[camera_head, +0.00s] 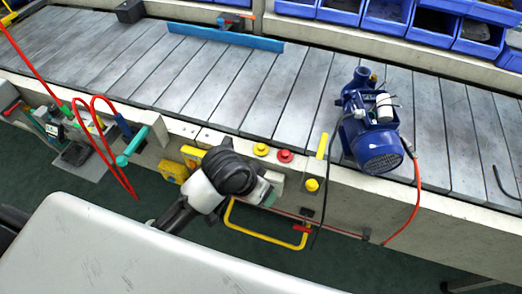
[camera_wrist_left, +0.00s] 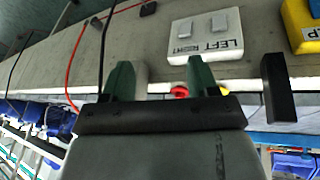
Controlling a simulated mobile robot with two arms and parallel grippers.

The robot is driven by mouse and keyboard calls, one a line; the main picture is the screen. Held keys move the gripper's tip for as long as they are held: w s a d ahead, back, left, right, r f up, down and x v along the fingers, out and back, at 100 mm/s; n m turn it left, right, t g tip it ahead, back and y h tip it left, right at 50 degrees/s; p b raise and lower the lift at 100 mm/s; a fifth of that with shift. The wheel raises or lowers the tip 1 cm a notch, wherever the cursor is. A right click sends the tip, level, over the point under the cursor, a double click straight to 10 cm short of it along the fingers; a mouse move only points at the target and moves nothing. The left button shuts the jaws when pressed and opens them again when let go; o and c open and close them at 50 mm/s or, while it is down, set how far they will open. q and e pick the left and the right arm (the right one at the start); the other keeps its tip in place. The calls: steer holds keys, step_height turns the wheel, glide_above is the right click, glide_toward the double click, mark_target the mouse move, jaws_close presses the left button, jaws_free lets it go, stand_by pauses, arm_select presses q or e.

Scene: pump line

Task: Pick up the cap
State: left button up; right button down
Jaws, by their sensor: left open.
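I cannot clearly make out a separate cap in either view. The blue pump (camera_head: 374,125) stands on the conveyor at the right, with a small brownish piece at its top port. My left gripper (camera_head: 269,191) is at the conveyor's front side, below the red button (camera_head: 285,155) and well left of the pump. In the left wrist view its two green fingers (camera_wrist_left: 160,80) are apart, with nothing between them. The red button (camera_wrist_left: 180,92) shows behind the fingers there. The head view hides part of the fingers behind the wrist. My right gripper is in neither view.
A yellow handle (camera_head: 262,236) and a red hose (camera_head: 416,195) hang along the conveyor front. A switch plate marked LEFT and RIGHT (camera_wrist_left: 206,35) is near the fingers. Blue bins (camera_head: 387,16) line the back. The slats left of the pump are largely clear.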

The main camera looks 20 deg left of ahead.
arm_select(q)
steer(key=w+r+g, duration=0.1)
steer(key=w+r, duration=0.2)
steer(key=w, duration=0.4)
steer(key=n+y, duration=0.1)
steer(key=y, duration=0.2)
glide_toward(261, 147)
steer(key=shift+g, duration=0.4)
steer(key=f, duration=0.1)
steer(key=w+f, duration=0.1)
steer(key=f, duration=0.2)
steer(key=shift+w+d, duration=0.15)
steer(key=shift+w, duration=0.15)
steer(key=shift+w+f, duration=0.15)
steer(key=shift+f, duration=1.25)
steer(key=shift+w+f, duration=0.1)
steer(key=shift+f, duration=1.3)
steer(key=c, duration=0.7)
